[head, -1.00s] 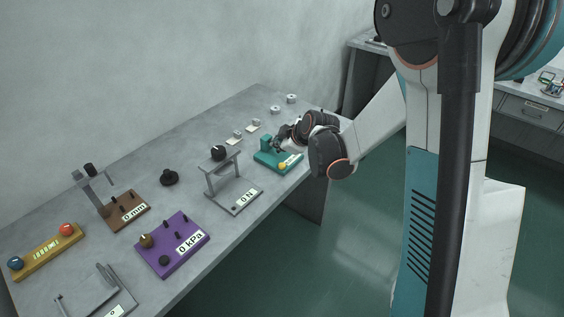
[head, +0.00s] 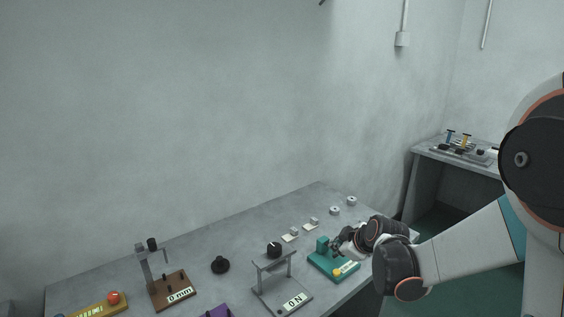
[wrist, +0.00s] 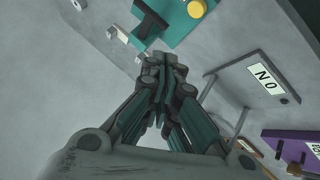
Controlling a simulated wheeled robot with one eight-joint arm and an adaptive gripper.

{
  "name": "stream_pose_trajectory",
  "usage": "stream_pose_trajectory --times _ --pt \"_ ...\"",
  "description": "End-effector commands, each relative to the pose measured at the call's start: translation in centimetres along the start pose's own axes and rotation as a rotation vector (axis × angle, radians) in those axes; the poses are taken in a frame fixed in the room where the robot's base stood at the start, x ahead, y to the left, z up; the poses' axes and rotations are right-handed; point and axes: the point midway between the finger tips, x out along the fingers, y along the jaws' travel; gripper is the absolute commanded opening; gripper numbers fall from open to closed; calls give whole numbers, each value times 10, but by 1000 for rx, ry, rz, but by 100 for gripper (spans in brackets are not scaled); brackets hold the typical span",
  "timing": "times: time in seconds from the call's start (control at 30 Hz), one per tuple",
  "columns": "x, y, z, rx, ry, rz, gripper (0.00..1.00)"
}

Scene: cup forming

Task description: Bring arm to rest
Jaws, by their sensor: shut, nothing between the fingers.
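My gripper (wrist: 160,85) is shut and empty in the wrist view, its fingertips together. It points at the teal device (wrist: 185,22) with a yellow button, which lies beyond the fingertips. In the head view my gripper (head: 338,243) is over or beside the teal device (head: 345,270) near the right end of the grey table (head: 110,277). My arm reaches in from the right. I cannot tell whether the fingers touch the device.
A grey stand reading "0 N" (head: 284,297) is left of the teal device. A brown "0 mm" device (head: 172,290), a black knob (head: 220,265) and a purple device (head: 217,312) are further left. Small white pieces (head: 290,237) lie behind. Another table (head: 440,152) stands at the back right.

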Motion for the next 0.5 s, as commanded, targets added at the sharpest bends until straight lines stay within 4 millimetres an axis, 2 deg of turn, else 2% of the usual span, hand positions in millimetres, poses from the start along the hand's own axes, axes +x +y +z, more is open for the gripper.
stream_pose_trajectory --times 0.03,0.1,0.5 --pt "-17 -3 -4 32 -8 -2 0" --pt "-38 -6 -8 85 -23 -2 0" --pt "-150 -44 -10 391 -103 12 0"
